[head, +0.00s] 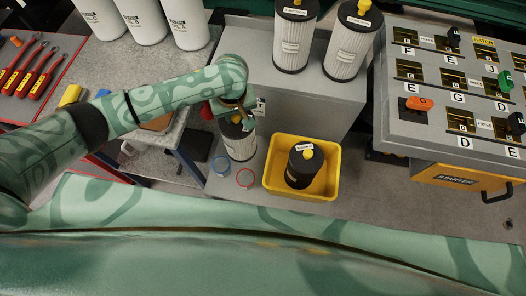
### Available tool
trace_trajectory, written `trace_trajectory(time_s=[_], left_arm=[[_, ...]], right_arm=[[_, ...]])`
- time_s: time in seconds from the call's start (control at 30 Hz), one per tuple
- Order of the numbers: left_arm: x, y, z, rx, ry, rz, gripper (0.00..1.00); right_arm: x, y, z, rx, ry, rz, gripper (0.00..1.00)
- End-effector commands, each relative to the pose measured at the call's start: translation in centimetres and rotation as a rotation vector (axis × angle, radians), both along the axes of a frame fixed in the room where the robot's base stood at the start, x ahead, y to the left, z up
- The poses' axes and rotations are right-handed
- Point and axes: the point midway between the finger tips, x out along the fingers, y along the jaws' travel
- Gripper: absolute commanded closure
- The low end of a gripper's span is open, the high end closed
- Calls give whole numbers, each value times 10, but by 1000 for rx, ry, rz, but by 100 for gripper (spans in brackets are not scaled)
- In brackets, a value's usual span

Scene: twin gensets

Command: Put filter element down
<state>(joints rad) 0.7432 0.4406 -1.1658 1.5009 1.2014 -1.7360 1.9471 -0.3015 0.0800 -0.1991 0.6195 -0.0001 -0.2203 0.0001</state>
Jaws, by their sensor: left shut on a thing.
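My left gripper (236,108) reaches in from the left and is shut on the top of a filter element (240,144), a white pleated cylinder with a dark cap. The element is upright, low beside the grey cabinet, left of a yellow tray (268,184). I cannot tell whether its base touches the surface below. In the tray stands a dark filter element (300,168) with a yellow knob. Two white filter elements with dark caps, one on the left (293,40) and one on the right (350,45), stand on the grey cabinet. My right gripper is not in view.
A grey switch panel (445,125) stands at the right. White canisters (143,22) and red-handled tools (25,70) are at the left. Floor right of the tray looks clear.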

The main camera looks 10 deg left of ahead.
Motion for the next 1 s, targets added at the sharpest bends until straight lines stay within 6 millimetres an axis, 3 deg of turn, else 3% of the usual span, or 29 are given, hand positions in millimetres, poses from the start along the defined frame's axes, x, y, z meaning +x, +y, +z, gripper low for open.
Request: trace_trajectory(time_s=[0.2, 0.53, 0.93, 0.97, 1.0], left_arm=[[0, 0, -50, 1, 3, 0, 100], [0, 0, -92, 1, 1, -1, 100], [0, 0, -95, 0, -1, -1, 100], [0, 0, -96, 0, 0, -1, 71], [0, 0, -96, 0, 0, -1, 60]], right_arm=[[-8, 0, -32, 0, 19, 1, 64], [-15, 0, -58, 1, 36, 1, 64], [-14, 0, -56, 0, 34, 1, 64], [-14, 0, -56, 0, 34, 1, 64], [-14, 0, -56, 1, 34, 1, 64]])
